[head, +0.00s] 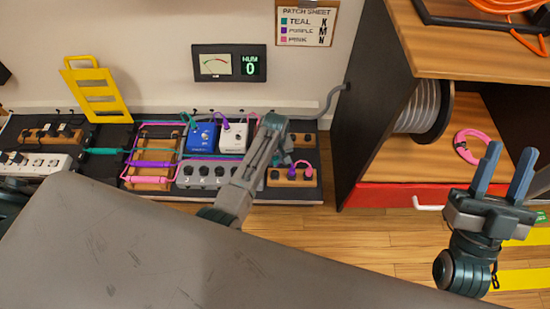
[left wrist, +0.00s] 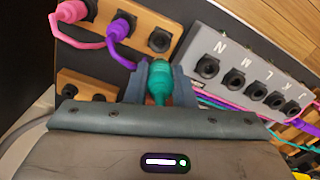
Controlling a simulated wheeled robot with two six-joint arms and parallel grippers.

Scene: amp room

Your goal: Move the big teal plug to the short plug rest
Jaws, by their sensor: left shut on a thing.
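My left gripper (head: 279,148) reaches over the right end of the black board. In the left wrist view its fingers (left wrist: 158,85) are shut on the big teal plug (left wrist: 159,78). In the head view this plug is mostly hidden by the gripper. A wooden rest (head: 281,181) holds a pink and a purple plug; the left wrist view shows an empty hole (left wrist: 159,40) at its end, just beyond the teal plug. A second wooden block (left wrist: 74,80) with empty holes lies beside it, partly hidden by the gripper. My right gripper (head: 503,175) is open and empty.
A grey socket strip (left wrist: 221,52) lettered J to N lies beside the rest. Blue (head: 201,137) and white (head: 232,138) pedals, cables and a wooden cable frame (head: 152,172) crowd the board. A yellow stand (head: 97,90) is at left, a wooden cabinet (head: 372,100) at right.

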